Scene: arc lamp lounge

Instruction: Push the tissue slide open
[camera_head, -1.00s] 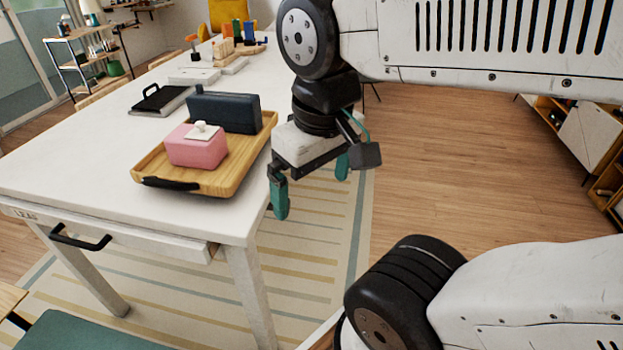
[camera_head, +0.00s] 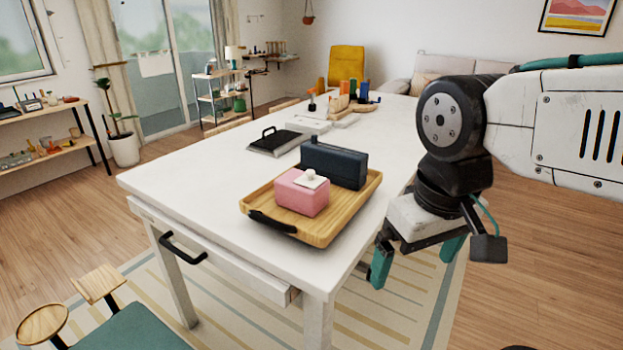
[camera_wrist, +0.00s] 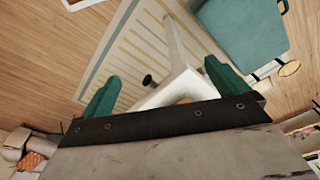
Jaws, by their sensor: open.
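A pink box (camera_head: 301,195) with a white square piece and knob on top (camera_head: 311,180) sits at the near left of a wooden tray (camera_head: 345,222); it looks like the tissue box. A dark blue-grey case (camera_head: 334,163) stands behind it on the tray. The tray lies near the right edge of the white table (camera_head: 210,190). My gripper (camera_head: 412,262) is open and empty, pointing down beyond the table's right edge, apart from the box. In the wrist view, the open teal fingers (camera_wrist: 165,90) show above the floor and a table corner (camera_wrist: 170,92); the pink box is not seen there.
A black-handled flat item (camera_head: 272,143) and several small objects stand farther back on the table. A drawer with a black handle (camera_head: 182,247) is at the table's front. A teal-seated chair (camera_head: 135,332) is at the lower left. Floor to the right is clear.

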